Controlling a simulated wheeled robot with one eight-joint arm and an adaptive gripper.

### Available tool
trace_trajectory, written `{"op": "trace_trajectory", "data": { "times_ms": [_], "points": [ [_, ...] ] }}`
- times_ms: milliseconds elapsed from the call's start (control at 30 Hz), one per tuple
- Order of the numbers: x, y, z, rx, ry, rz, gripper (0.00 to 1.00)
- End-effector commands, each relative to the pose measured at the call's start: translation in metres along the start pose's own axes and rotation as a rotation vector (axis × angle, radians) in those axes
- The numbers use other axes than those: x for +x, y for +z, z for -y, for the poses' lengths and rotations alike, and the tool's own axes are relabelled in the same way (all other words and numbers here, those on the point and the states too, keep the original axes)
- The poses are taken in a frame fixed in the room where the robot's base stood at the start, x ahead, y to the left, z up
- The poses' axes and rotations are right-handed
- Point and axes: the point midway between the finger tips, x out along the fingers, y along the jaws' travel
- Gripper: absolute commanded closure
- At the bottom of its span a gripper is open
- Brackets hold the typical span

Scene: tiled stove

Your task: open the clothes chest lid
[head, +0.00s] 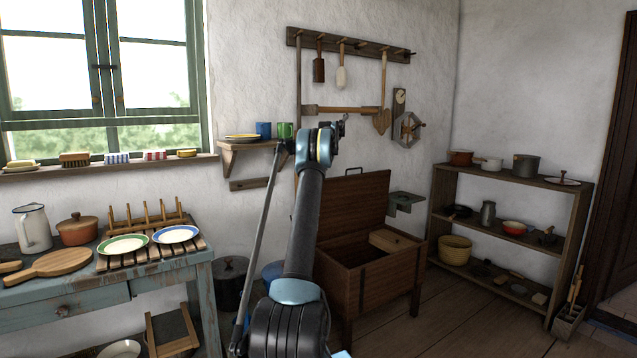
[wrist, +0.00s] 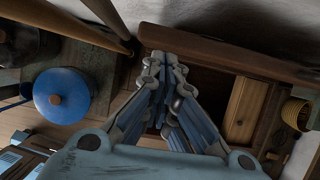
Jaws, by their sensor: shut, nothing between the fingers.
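The clothes chest (head: 385,284) is a brown wooden box on legs, right of my arm in the head view. Its lid (head: 352,214) stands raised, leaning back towards the wall, with a dark handle (head: 354,171) on its upper edge. The open inside shows a lighter wooden piece (head: 391,240), also seen in the wrist view (wrist: 246,108). My gripper (head: 341,126) is high, in front of the wall and above the lid in the picture. In the wrist view its fingers (wrist: 164,64) are shut and empty, over the chest, near the lid's edge (wrist: 225,50). Whether they touch it I cannot tell.
A shelf rack (head: 447,215) with pots stands right of the chest. A blue table (head: 165,281) with plates is at left. A small wall shelf (head: 240,146) holds mugs behind my arm. A blue lidded pot (wrist: 62,95) stands left of the chest.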

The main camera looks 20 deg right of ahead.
Motion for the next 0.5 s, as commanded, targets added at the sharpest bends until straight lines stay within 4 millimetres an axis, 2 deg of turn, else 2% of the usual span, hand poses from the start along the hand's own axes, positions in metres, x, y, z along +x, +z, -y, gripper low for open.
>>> {"op": "trace_trajectory", "data": {
  "times_ms": [500],
  "points": [
    [-0.044, 0.038, -0.002, -0.002, 0.001, 0.0, 1.0]
  ]
}}
